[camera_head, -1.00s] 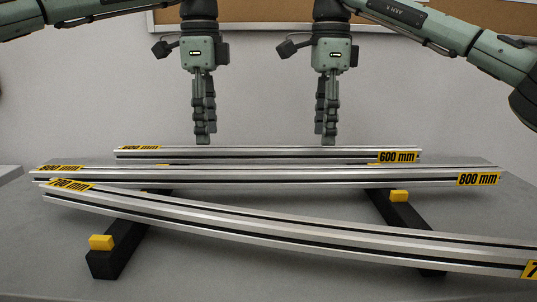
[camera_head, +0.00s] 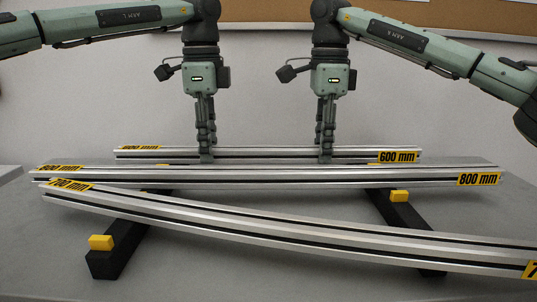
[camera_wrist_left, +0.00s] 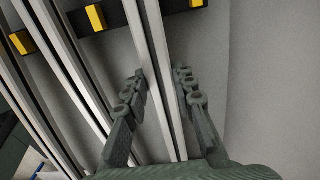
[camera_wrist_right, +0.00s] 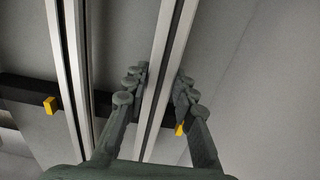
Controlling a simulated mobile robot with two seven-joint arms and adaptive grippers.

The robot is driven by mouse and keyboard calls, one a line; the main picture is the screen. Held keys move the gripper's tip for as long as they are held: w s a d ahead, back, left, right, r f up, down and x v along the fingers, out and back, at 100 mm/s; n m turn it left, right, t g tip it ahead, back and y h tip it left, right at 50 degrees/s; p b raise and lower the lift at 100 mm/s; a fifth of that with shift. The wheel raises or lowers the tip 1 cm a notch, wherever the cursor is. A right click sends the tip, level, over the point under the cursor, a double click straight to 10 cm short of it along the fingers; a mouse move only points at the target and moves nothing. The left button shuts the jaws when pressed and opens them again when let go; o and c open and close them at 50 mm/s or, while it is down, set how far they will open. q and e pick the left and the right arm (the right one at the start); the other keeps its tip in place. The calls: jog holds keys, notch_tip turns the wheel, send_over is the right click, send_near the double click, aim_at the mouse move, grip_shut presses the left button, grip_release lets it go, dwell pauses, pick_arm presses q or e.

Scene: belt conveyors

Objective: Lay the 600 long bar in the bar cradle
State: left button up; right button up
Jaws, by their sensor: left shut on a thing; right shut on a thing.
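The 600 mm bar (camera_head: 270,154) is a silver slotted profile with yellow labels, lying behind the other bars. My left gripper (camera_head: 207,156) is shut on it left of its middle; the fingers flank the bar (camera_wrist_left: 158,70) in the left wrist view. My right gripper (camera_head: 325,156) is shut on the same bar further right; the right wrist view shows the bar (camera_wrist_right: 165,75) between the fingers. Two black supports with yellow blocks, left (camera_head: 112,256) and right (camera_head: 402,222), run beneath the bars. I cannot tell whether these are the bar cradle.
The 800 mm bar (camera_head: 290,178) lies just in front of the 600 mm bar. The 700 mm bar (camera_head: 270,223) lies slanted in front of it, its right end cut off by the frame. The grey table (camera_head: 220,275) is clear at the front middle.

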pick_arm(q)
grip_shut()
pick_arm(e)
grip_shut()
pick_arm(q)
jog(key=shift+r, duration=0.2)
pick_arm(e)
jog(key=shift+r, duration=0.2)
